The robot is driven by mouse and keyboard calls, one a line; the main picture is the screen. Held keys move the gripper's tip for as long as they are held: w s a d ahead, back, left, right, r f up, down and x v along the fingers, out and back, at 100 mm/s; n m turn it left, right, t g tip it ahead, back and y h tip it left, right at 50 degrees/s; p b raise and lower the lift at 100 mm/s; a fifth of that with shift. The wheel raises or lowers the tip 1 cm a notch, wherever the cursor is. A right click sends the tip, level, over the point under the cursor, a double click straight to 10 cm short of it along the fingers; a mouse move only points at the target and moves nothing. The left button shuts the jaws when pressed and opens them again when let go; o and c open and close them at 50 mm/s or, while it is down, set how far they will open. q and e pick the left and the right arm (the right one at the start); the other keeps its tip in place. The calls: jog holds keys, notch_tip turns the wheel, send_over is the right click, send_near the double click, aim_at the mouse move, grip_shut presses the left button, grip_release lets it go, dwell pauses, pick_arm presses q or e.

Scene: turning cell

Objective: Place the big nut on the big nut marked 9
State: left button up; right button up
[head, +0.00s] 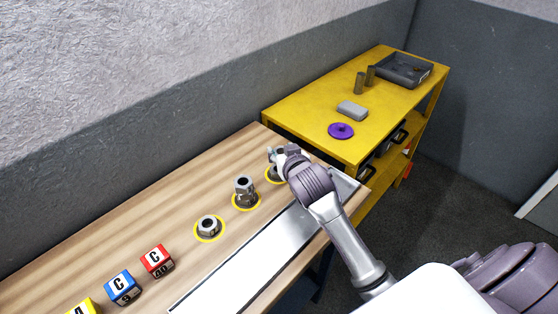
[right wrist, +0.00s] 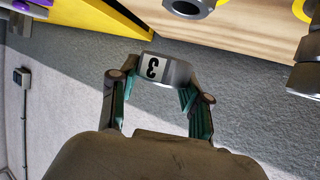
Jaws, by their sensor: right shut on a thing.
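My right gripper (head: 277,156) is over the far end of the wooden table, above a yellow ring. In the right wrist view, its fingers (right wrist: 160,86) are shut on a grey metal nut (right wrist: 176,75) with a white label that looks like a 3. On the table, one large nut (head: 208,227) sits alone in a yellow ring. Another ring holds nuts stacked upright (head: 245,191). A further nut shows partly at the top of the wrist view (right wrist: 188,6). I cannot read a 9 on any nut. My left gripper is not in view.
Lettered cubes, red (head: 157,261), blue (head: 123,287) and yellow (head: 82,308), stand at the near left. A pale metal strip (head: 250,255) runs along the table's front. The yellow shelf (head: 345,145) beyond holds a purple disc (head: 341,130), a grey block and a dark tray (head: 403,71).

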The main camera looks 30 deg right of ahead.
jog(key=shift+w+a+f, duration=0.25)
jog(key=shift+w+f, duration=0.15)
jog(key=shift+w, duration=0.15)
jog(key=shift+f, duration=1.9)
jog(key=shift+f, duration=0.15)
jog(key=o, duration=1.3)
jog(key=shift+s+r, duration=0.2)
jog(key=v, duration=1.1)
jog(key=shift+s+r+b, duration=0.1)
jog(key=shift+s+b, duration=0.2)
jog(key=shift+s, duration=0.05)
